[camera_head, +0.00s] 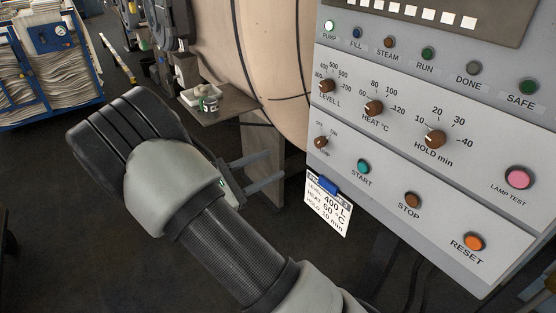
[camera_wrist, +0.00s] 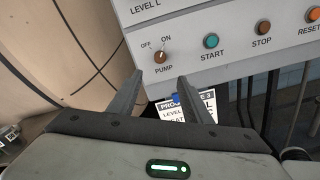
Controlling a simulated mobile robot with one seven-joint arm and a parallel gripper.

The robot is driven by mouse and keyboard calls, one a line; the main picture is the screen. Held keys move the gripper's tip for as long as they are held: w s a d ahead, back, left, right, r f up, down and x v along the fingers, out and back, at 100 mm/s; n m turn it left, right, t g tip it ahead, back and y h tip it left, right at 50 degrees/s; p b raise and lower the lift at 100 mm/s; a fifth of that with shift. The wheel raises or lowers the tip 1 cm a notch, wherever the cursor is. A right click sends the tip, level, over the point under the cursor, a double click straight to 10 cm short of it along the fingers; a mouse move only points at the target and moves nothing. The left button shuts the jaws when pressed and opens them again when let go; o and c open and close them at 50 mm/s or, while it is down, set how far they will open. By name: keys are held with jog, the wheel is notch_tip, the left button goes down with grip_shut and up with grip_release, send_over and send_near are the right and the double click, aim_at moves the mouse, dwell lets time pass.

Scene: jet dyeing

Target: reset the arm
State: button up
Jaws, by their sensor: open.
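My gripper (camera_head: 268,172) is open and empty, with its two fingers pointing right, just left of the control panel (camera_head: 480,65). In the wrist view the fingers of my gripper (camera_wrist: 162,88) point up at the panel's lower left corner. The brown pump switch (camera_wrist: 161,57) appears just beyond and between the fingertips, apart from them. The pump switch also shows in the head view (camera_head: 321,142). My arm stretches from the bottom of the head view up to the left, bent at the wrist.
A programme card (camera_head: 328,206) with a blue clip hangs under the panel, close to the fingers. Start (camera_head: 363,166), stop (camera_head: 412,200) and reset (camera_head: 473,242) buttons line the panel. A small shelf (camera_head: 225,112) holds a can. A blue cart (camera_head: 60,60) stands far left; dark floor is clear.

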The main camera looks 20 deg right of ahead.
jog(key=shift+s+a, duration=0.1)
dwell(0.4)
jog(key=s+d+r+m+g+y, duration=0.3)
jog(key=s+m+y, duration=0.1)
jog(key=s, duration=0.3)
jog(key=s+d+r+m+g+y, duration=0.2)
jog(key=s+d+m+g+y, duration=0.2)
jog(key=s+m, duration=0.15)
jog(key=s+a+r+m+t+y, duration=0.7)
jog(key=s+r+m+y, duration=0.15)
jog(key=s, duration=0.45)
notch_tip(320, 180, up, 20)
jog(key=n+p, duration=0.1)
jog(key=p, duration=1.8)
jog(key=shift+a+g+p, duration=0.2)
jog(key=shift+g+p, duration=0.1)
jog(key=shift+r+y, duration=0.1)
jog(key=shift+y, duration=0.15)
